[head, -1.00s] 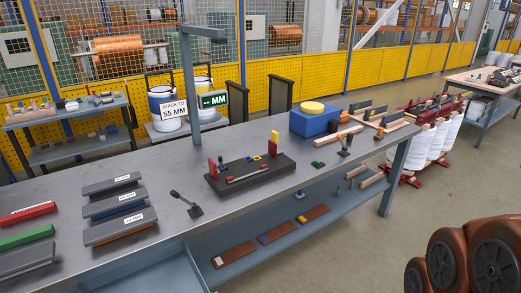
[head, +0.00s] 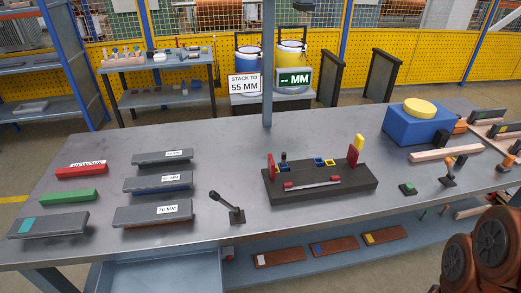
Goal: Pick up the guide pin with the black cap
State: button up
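No guide pin with a black cap can be made out for certain. A small dark-topped upright piece (head: 283,157) stands at the back of the black fixture block (head: 335,192) on the table, but it is too small to identify. Some thin upright pins (head: 424,214) show on the lower shelf at the right, their caps unclear. My gripper is not in view; only brown and black links of my arm show at the lower right.
The grey table (head: 215,150) carries labelled bars at the left, a black lever (head: 229,208), a blue block with a yellow disc (head: 417,124) and wooden bars at the right. The table's front middle is fairly clear.

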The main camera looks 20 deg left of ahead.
aim_at(283, 155)
jog(key=u, duration=0.5)
jog(key=i, duration=0.7)
jog(key=u, duration=2.3)
jog(key=k, duration=0.8)
jog(key=z, duration=0.5)
jog(key=i, duration=1)
